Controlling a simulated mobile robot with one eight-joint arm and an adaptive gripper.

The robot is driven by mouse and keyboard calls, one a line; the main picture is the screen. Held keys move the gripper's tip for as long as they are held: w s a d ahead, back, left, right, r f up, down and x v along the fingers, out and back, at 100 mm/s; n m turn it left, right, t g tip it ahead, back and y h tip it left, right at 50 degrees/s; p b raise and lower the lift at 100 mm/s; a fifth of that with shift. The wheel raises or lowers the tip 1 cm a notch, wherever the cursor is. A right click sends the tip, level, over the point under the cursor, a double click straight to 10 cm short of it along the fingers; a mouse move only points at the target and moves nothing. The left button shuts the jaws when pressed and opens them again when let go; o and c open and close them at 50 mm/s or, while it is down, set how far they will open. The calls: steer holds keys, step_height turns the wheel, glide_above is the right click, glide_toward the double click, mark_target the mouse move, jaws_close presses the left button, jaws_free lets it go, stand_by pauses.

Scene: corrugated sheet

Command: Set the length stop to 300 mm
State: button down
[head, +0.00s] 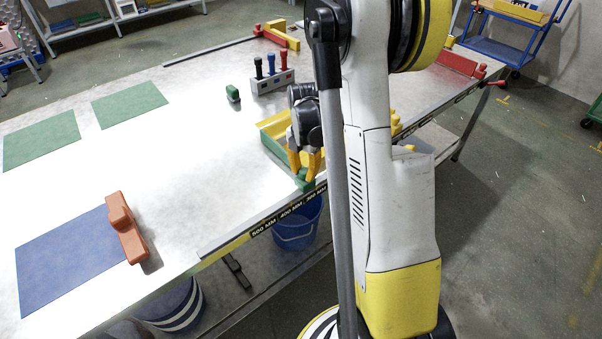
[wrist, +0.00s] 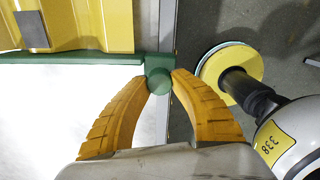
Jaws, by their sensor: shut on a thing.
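The green length stop (wrist: 100,58) shows in the wrist view as a long bar with a round green knob (wrist: 159,80) at its right end. My gripper (wrist: 160,73) has its two yellow fingers on either side of the knob and is shut on it. In the head view my gripper (head: 304,170) is at the table's front edge, with the green end of the stop (head: 305,184) under it. The edge scale (head: 290,214) reads 500, 400 and 300 mm from left to right. The stop's end is near the 300 mm label; its exact alignment cannot be told.
A yellow corrugated sheet (wrist: 85,22) lies against the bar, with a dark grey block (wrist: 32,29) on it. A rack with coloured handles (head: 272,82) stands behind. An orange-red block (head: 126,228) sits by the blue sheet (head: 70,258).

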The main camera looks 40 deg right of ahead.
steer(key=c, duration=1.1)
jaws_free()
steer(key=shift+o, duration=0.2)
step_height(320, 180, up, 12)
